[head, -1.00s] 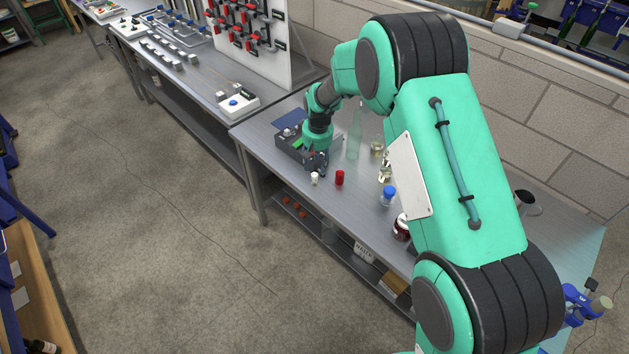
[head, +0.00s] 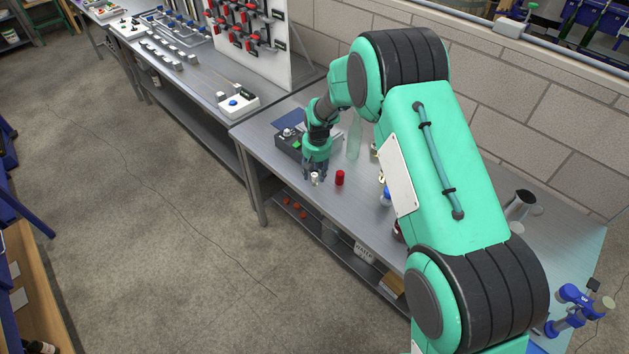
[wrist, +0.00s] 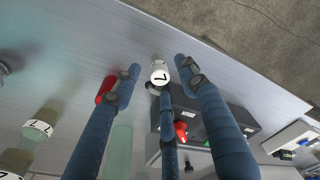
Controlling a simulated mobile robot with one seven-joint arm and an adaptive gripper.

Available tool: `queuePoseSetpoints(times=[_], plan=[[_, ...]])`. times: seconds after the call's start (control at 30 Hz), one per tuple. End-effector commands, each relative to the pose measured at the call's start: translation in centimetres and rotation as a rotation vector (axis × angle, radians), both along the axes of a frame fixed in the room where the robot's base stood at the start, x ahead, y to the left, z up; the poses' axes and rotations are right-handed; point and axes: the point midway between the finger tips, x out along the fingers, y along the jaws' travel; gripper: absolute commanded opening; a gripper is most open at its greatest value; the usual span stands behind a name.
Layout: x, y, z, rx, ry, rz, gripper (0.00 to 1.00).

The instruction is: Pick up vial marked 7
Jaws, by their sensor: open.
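The vial marked 7 (wrist: 160,76) has a white top with a black 7. In the wrist view it lies between my spread fingers, just beyond the middle one. In the head view the same small white vial (head: 314,179) stands near the front edge of the bench, under my fingertips. My gripper (head: 317,175) points down over it and is open. Its blue fingers also show in the wrist view (wrist: 157,75), apart from each other and holding nothing. I cannot tell whether any finger touches the vial.
A red-capped item (head: 340,178) stands just right of the vial, close to one finger. A tall pale green bottle (head: 355,137) and a dark box (head: 287,143) stand behind. Other marked vials (wrist: 38,127) are at the wrist view's left. The bench's front edge is near.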

Motion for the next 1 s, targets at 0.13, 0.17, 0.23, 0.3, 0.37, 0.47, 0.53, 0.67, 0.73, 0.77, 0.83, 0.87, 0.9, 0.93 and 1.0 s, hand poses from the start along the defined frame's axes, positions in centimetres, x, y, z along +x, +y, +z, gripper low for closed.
queuePoseSetpoints(times=[0.13,0.17,0.23,0.3,0.37,0.47,0.53,0.67,0.73,0.77,0.83,0.87,0.9,0.93,1.0], plan=[[0.1,0.1,-1.9,0.000,0.000,0.000,0.43],[0.2,0.1,-2.1,0.000,0.000,0.000,0.43],[0.2,0.1,-2.5,0.000,0.000,0.000,0.43],[0.3,0.1,-2.7,0.000,0.000,0.000,0.43],[0.3,0.1,-2.8,0.000,-0.001,0.000,0.43],[0.3,0.1,-2.7,0.000,-0.001,0.000,0.43],[0.3,0.1,-2.7,0.000,-0.001,0.000,0.43],[0.3,0.1,-2.7,0.000,-0.001,0.000,0.43],[0.3,0.1,-2.7,0.000,-0.001,0.000,0.43],[0.3,0.1,-2.7,0.000,-0.001,0.000,0.43],[0.3,0.1,-2.7,0.000,-0.001,0.000,0.43],[0.3,0.1,-2.7,0.000,-0.001,0.000,0.39],[0.3,0.1,-2.7,0.000,-0.001,0.000,0.31],[0.3,0.1,-2.7,0.000,-0.001,0.000,0.25],[0.3,0.1,-2.7,0.000,-0.001,0.000,0.11]])
